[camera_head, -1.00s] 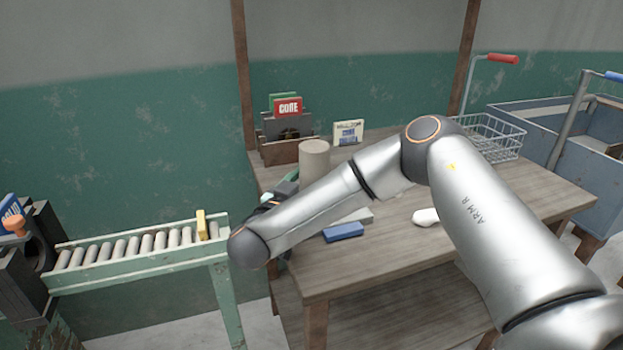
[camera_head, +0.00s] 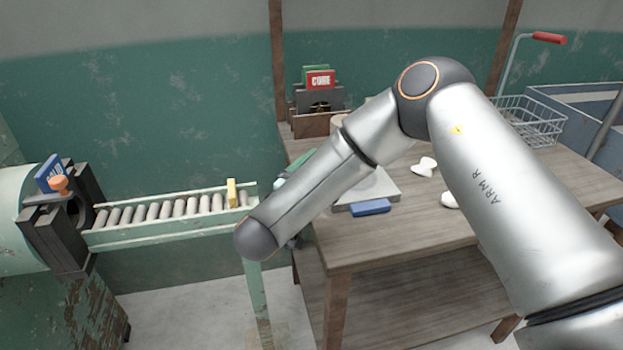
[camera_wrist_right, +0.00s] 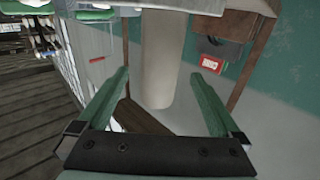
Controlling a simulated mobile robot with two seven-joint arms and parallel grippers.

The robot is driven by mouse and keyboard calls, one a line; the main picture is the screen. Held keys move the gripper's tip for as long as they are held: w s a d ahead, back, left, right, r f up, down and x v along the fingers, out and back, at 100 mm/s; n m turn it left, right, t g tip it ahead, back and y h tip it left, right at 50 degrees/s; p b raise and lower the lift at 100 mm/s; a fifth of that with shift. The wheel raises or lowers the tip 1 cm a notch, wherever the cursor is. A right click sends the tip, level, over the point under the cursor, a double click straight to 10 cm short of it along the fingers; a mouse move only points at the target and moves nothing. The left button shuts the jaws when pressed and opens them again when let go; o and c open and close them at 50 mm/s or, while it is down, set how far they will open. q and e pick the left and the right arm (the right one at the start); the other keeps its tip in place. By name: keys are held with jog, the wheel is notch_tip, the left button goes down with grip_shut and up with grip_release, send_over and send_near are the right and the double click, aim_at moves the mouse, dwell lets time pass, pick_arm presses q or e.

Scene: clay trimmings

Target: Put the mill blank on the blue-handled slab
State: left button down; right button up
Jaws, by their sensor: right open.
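A tan upright cylinder (camera_head: 339,122), which I take to be the mill blank, stands on the wooden table and is mostly hidden behind my right arm. In the right wrist view the cylinder (camera_wrist_right: 162,60) appears between and beyond the fingers of my right gripper (camera_wrist_right: 163,95), with gaps on both sides. That gripper is open and empty. In the head view the arm hides most of it. The grey slab (camera_head: 380,188) with a blue handle (camera_head: 370,207) lies flat near the table's front left edge, partly covered by the arm. My left gripper is not in view.
White pieces (camera_head: 424,166) lie on the table (camera_head: 430,235) right of the slab. A box with a red sign (camera_head: 320,80) stands behind. A roller conveyor (camera_head: 165,215) with a yellow block (camera_head: 231,193) is at left. A wire basket (camera_head: 530,120) is at the back right.

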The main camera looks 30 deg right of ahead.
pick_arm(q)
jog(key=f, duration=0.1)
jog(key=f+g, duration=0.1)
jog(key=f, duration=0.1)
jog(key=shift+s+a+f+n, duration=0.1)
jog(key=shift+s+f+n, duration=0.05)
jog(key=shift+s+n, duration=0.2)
pick_arm(e)
jog(key=v, duration=0.7)
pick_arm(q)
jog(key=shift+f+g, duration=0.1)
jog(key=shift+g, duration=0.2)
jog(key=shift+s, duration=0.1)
